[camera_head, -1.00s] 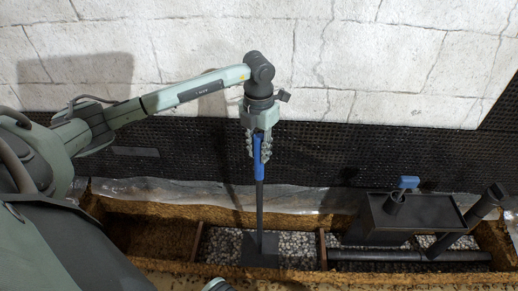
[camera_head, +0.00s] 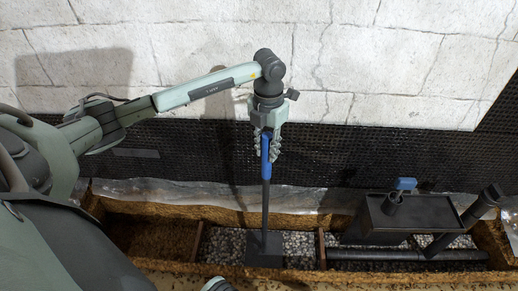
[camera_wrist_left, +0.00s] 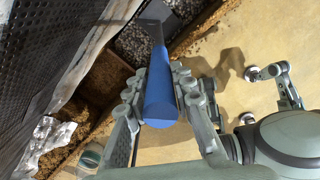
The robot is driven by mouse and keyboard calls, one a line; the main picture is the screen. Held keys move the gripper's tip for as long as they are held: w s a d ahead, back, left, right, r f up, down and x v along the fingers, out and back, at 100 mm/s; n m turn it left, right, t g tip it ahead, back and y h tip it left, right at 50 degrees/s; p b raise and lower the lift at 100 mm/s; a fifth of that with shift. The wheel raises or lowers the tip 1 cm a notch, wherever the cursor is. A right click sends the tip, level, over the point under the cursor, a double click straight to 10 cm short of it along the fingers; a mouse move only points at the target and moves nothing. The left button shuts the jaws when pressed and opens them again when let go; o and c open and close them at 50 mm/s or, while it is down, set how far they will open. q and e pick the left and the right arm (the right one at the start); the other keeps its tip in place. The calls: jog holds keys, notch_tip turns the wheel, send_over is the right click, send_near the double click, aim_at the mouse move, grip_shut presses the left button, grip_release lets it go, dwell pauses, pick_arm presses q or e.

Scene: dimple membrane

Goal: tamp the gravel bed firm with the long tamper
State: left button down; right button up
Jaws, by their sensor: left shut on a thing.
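My left gripper (camera_head: 267,140) is shut on the blue handle of the long tamper (camera_head: 266,168). The tamper stands nearly upright, with a dark shaft running down to a dark square foot plate (camera_head: 264,254). The plate is over the gravel bed (camera_head: 222,243) between two wooden dividers; it looks down on the stones, but I cannot tell how hard it presses. It hides the gravel beneath it. In the left wrist view the blue handle (camera_wrist_left: 162,92) is between the fingers, and grey gravel (camera_wrist_left: 133,42) shows beyond.
Left of the gravel is a brown earthy compartment (camera_head: 150,237). Black dimpled membrane (camera_head: 190,160) and a pale wall stand behind.

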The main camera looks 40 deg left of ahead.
pick_arm(q)
jog(key=w+d+b, duration=0.1)
jog(key=w+d, duration=0.7)
jog(key=d, duration=0.4)
jog(key=shift+d+r, duration=0.4)
jog(key=shift+r, duration=0.05)
jog(key=shift+f, duration=0.15)
jog(key=f+b, duration=0.1)
jog(key=f, duration=0.2)
jog(key=shift+s+b, duration=0.2)
jog(key=shift+b, duration=0.2)
dwell(0.4)
jog(key=shift+a+f, duration=0.1)
dwell(0.7)
